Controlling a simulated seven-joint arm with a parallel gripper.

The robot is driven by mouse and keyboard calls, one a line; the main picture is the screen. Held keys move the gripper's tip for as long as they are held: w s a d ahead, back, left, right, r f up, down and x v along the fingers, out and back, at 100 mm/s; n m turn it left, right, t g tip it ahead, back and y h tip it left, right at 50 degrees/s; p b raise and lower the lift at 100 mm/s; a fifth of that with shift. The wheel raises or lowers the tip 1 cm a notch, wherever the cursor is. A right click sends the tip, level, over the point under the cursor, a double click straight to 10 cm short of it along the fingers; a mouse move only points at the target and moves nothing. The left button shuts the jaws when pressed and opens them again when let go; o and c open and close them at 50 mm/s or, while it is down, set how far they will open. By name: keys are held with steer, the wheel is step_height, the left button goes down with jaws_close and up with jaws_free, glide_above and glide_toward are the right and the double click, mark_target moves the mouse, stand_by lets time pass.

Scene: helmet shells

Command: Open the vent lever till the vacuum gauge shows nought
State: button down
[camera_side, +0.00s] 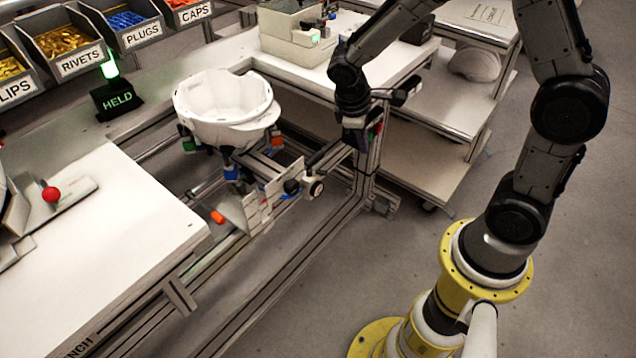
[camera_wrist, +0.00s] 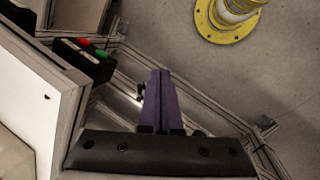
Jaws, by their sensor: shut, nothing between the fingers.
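The gauge is probably the small round white dial (camera_side: 315,188) on the front of the fixture in the side view; its reading is too small to tell. A small orange-tipped part (camera_side: 217,217) sticks out low on the fixture's left. I cannot tell whether it is the vent lever. A white helmet shell (camera_side: 228,112) sits open side up on the fixture. My gripper (camera_side: 357,138) is above and right of the dial, apart from it, beside the frame's corner post. In the wrist view its purple fingers (camera_wrist: 160,73) are together and empty.
A black box with green and red buttons (camera_wrist: 88,52) is near my gripper. A sign reading HELD (camera_side: 117,101) has a lit green lamp. A white bench (camera_side: 110,225) stands left, shelves (camera_side: 450,105) right. Bare floor lies in front of the frame.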

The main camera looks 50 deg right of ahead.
step_height(320, 180, down, 27)
steer(key=s+d+n+g+h, duration=0.2)
steer(key=d+n+g+h, duration=0.15)
steer(key=n, duration=0.45)
steer(key=w+a+r+n+t+h, duration=0.2)
steer(key=w+a+n+t+h, duration=0.5)
steer(key=w+a+n+t, duration=0.3)
steer(key=a+t, duration=0.1)
steer(key=a, duration=0.2)
steer(key=shift+w+a+r+h, duration=0.35)
steer(key=shift+a+r, duration=0.05)
steer(key=shift+d, duration=0.1)
glide_toward(319, 172)
steer(key=d, duration=0.1)
steer(key=w+d+f, duration=0.1)
steer(key=d, duration=0.1)
steer(key=d+f, duration=0.1)
steer(key=d, duration=0.1)
steer(key=shift+w+f, duration=0.1)
steer(key=shift+w, duration=0.15)
steer(key=shift+w+d, duration=0.25)
steer(key=shift+d, duration=0.2)
